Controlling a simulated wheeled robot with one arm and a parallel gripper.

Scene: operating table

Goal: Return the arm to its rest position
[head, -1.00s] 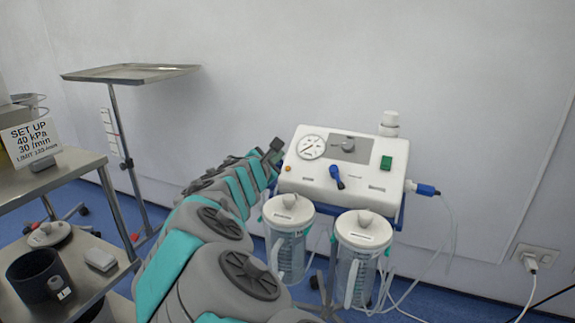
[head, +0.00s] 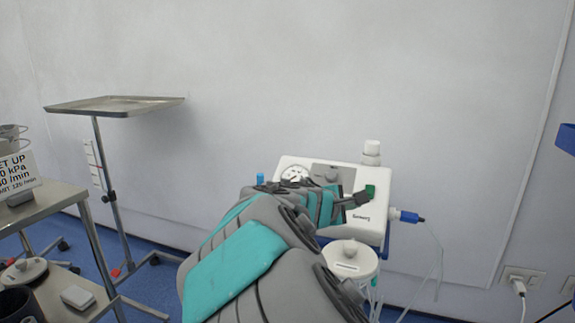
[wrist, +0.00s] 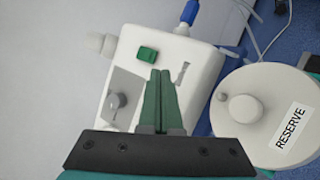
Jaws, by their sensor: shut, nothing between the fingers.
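My arm reaches up from the bottom of the head view. My gripper (head: 358,198) is at the front of a white suction unit (head: 378,226), close to its green switch (head: 370,191); I cannot tell from the head view whether it touches. In the wrist view my gripper (wrist: 160,75) has its two green fingers together, with nothing between them. There the fingers point over the face of the white unit (wrist: 195,62), and the green switch (wrist: 147,54) lies just beyond the tips. My arm hides the lower left of the unit.
A round jar lid (wrist: 240,108) labelled RESERVE is right of the fingers; it also shows in the head view (head: 350,258). A blue plug (head: 408,217) with tubing sticks out at the unit's right. A tray stand (head: 115,107) and a steel cart (head: 60,205) stand left.

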